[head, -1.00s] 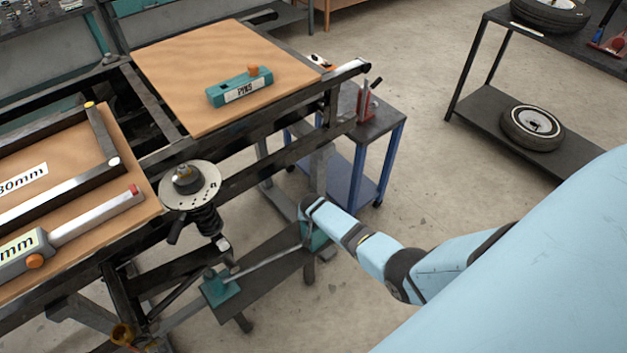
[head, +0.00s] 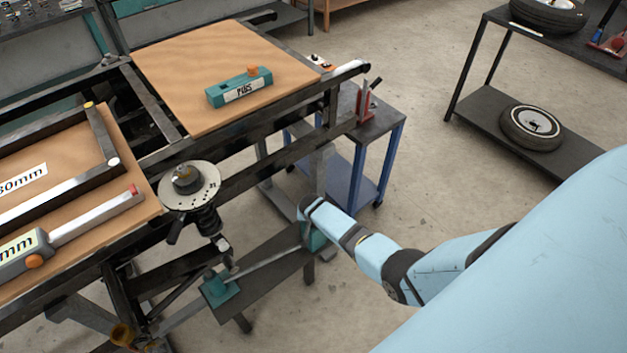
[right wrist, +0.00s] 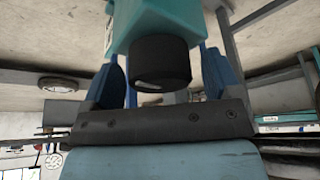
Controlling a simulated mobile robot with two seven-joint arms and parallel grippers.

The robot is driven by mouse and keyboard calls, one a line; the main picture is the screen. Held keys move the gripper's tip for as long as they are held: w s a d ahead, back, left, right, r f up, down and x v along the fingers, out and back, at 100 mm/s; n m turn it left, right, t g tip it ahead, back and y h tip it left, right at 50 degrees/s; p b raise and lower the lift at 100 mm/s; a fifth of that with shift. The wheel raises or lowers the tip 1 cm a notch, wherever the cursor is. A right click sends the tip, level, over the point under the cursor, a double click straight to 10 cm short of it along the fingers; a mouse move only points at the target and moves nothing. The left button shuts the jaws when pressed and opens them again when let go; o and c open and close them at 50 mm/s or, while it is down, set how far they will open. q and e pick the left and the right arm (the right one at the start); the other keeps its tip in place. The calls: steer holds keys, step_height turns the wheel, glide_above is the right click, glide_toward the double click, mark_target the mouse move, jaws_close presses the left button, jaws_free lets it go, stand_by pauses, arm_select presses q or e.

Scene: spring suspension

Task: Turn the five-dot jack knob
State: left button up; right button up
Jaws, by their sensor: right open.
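In the right wrist view a black round knob (right wrist: 162,62) with a pale end face sticks out of a teal housing (right wrist: 168,22). No dots can be made out on it. My right gripper (right wrist: 163,78) is open, with one blue finger on each side of the knob and gaps showing between. In the head view my right arm reaches down to a teal block (head: 316,238) at the right end of the jack platform; the fingers are mostly hidden there. A second teal block (head: 221,288) sits at the platform's left end. My left gripper is out of view.
The dark bench frame (head: 262,160) runs above the jack, carrying a strut with a round plate (head: 205,183). A teal pins box (head: 226,92) sits on a wooden board (head: 170,70). A blue-legged cart (head: 385,130) stands behind my arm.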

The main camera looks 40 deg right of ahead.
steer(key=p+v, duration=0.2)
steer(key=v, duration=1.1)
steer(key=shift+s+a+r, duration=0.15)
steer(key=shift+r, duration=0.15)
